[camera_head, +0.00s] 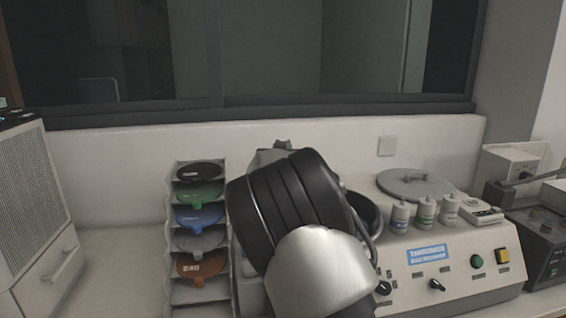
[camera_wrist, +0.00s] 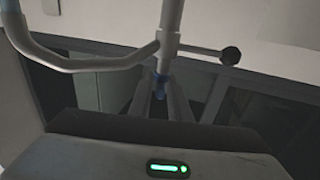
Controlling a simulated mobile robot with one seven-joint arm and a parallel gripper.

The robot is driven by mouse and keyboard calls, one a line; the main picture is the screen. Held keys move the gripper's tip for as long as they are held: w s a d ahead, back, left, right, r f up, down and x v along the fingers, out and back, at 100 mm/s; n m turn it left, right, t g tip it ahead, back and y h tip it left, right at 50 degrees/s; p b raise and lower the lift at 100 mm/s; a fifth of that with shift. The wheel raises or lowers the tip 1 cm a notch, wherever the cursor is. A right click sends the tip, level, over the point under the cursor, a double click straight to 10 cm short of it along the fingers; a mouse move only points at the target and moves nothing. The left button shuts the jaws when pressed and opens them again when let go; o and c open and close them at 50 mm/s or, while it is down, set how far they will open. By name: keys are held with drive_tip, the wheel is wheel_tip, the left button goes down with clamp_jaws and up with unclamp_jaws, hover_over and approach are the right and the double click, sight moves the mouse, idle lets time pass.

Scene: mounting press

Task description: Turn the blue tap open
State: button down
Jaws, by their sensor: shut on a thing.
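In the wrist view, a small blue tap (camera_wrist: 161,84) sits on a grey pipe (camera_wrist: 171,18), just below where a curved side tube joins it. My gripper (camera_wrist: 161,96) reaches up to the tap with its two fingers, one on each side, and is shut on it. Only a little blue shows between the fingertips, so the tap's angle cannot be told. In the head view, my arm covers the tap and the gripper.
A rod with a black knob (camera_wrist: 230,55) sticks out right of the pipe, close by. In the head view, a rack of coloured discs (camera_head: 199,218) stands left of my arm. A machine with bottles and buttons (camera_head: 450,262) stands to the right. A window (camera_head: 270,60) is behind.

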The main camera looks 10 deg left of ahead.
drive_tip(key=f+n+y+b, duration=0.1)
drive_tip(key=y+b, duration=0.1)
drive_tip(key=b, duration=0.3)
drive_tip(key=shift+d+f, duration=0.1)
drive_tip(key=shift+d, duration=0.05)
drive_tip(key=shift+r+n+g+y+b, duration=0.25)
drive_tip(key=shift+n+y+b, duration=0.5)
drive_tip(key=shift+b, duration=0.45)
drive_tip(key=shift+a+r+y, duration=0.2)
drive_tip(key=shift+y, duration=0.15)
drive_tip(key=c, duration=1.9)
unclamp_jaws()
drive_tip(key=shift+o, duration=0.2)
drive_tip(key=shift+r, duration=0.1)
